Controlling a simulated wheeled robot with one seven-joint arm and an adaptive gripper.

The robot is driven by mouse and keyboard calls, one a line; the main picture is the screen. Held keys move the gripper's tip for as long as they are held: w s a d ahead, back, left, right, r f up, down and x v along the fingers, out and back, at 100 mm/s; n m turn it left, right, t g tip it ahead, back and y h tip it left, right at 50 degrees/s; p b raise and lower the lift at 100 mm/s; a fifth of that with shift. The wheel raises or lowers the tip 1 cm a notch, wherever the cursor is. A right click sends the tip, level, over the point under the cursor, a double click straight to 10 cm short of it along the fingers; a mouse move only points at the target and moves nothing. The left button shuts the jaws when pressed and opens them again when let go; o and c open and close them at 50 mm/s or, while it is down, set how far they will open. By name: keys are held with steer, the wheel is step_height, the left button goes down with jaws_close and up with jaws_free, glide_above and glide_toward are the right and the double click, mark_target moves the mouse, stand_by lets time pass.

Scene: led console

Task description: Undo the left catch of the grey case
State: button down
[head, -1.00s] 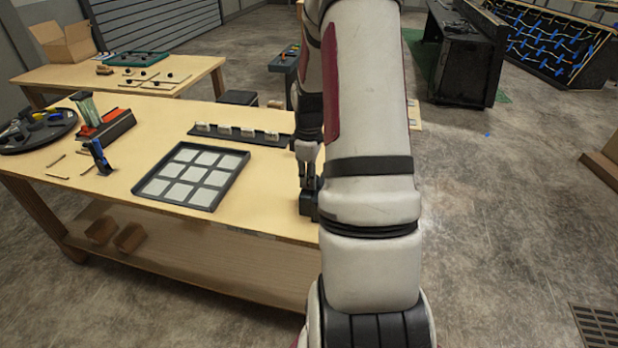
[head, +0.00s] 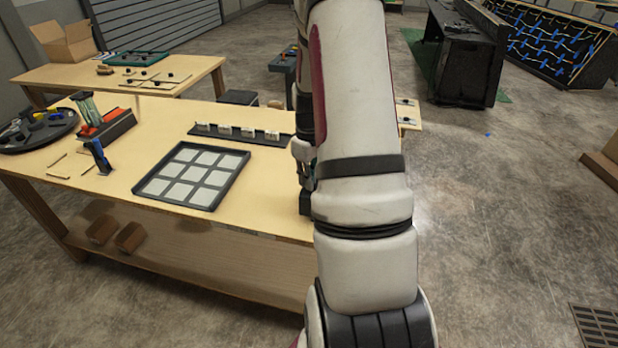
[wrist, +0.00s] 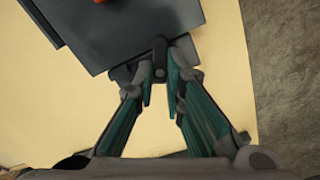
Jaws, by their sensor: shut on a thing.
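The grey case (wrist: 125,30) shows in the wrist view as a dark grey slab at the top, partly cut off by the frame. A dark catch (wrist: 160,50) with a rounded end sticks out at its near edge. My gripper (wrist: 161,90) is shut on this catch, one finger on each side of it. The frames do not clearly show whether it is the left one, or how far it is turned. In the head view my arm hides most of the case; only a dark sliver (head: 305,203) shows at the table's right part.
The wooden table (head: 262,205) also holds a dark tray of pale squares (head: 192,176), a black rail with white pieces (head: 240,133), a red-and-black stand (head: 107,127) and a round tool tray (head: 38,132). The tabletop between tray and arm is clear.

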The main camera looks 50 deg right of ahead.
steer(key=m+b, duration=0.1)
steer(key=m, duration=0.5)
steer(key=shift+w, duration=0.1)
steer(key=m+b, duration=0.1)
steer(key=m, duration=0.5)
steer(key=shift+m+b, duration=0.3)
steer(key=shift+b, duration=0.1)
steer(key=c, duration=1.7)
jaws_free()
steer(key=shift+o, duration=0.2)
steer(key=shift+r, duration=0.15)
step_height(320, 180, up, 12)
